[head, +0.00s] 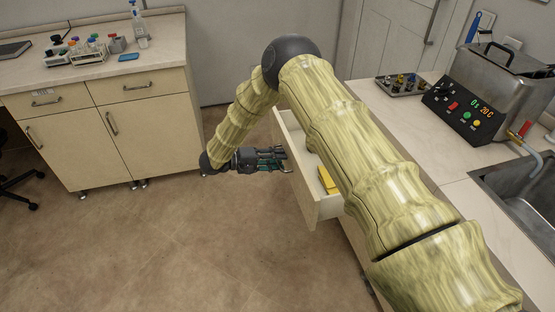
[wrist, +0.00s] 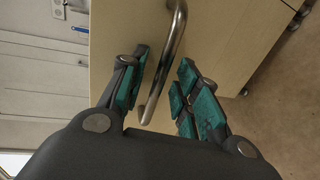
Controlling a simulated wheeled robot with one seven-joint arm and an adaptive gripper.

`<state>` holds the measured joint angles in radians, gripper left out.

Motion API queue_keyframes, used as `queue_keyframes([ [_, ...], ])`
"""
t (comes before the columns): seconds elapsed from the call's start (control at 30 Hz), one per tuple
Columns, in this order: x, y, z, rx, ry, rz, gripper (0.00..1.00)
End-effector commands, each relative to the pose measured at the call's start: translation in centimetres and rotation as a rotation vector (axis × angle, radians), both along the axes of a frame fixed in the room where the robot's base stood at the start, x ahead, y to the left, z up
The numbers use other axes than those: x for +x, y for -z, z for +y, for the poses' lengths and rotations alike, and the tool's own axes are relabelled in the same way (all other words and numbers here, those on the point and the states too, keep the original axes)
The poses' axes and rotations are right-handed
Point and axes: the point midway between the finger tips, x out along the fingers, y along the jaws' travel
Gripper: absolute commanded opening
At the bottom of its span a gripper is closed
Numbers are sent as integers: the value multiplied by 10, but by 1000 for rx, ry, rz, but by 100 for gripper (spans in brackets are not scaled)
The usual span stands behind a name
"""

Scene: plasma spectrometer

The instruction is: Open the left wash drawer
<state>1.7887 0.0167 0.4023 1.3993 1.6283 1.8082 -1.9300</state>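The wash drawer (head: 300,182) is pulled out from the right-hand counter, with its pale front facing left in the head view. Its front also fills much of the wrist view (wrist: 225,35). My gripper (head: 282,158) is at the outer side of this front. In the wrist view my gripper (wrist: 163,62) is open, with its teal-padded fingers on either side of the metal bar handle (wrist: 176,38). Gaps show between the bar and the pads, so I see no firm grip. My arm hides part of the drawer and the counter front.
A yellow item (head: 327,180) lies inside the drawer. A water bath (head: 500,85) and a sink (head: 525,185) are on the right counter. A separate cabinet (head: 140,120) stands at the left. The floor (head: 190,240) between is clear.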

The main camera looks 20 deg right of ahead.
Motion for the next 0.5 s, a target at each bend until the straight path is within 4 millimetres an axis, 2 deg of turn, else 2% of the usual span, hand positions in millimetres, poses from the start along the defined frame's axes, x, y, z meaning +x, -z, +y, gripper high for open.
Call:
queue_keyframes([
  [0.27,1,-2,5,0,-2,-1,32],
  [0.37,2,-4,15,0,-2,-2,32],
  [0.5,3,-8,38,1,-3,-2,32],
])
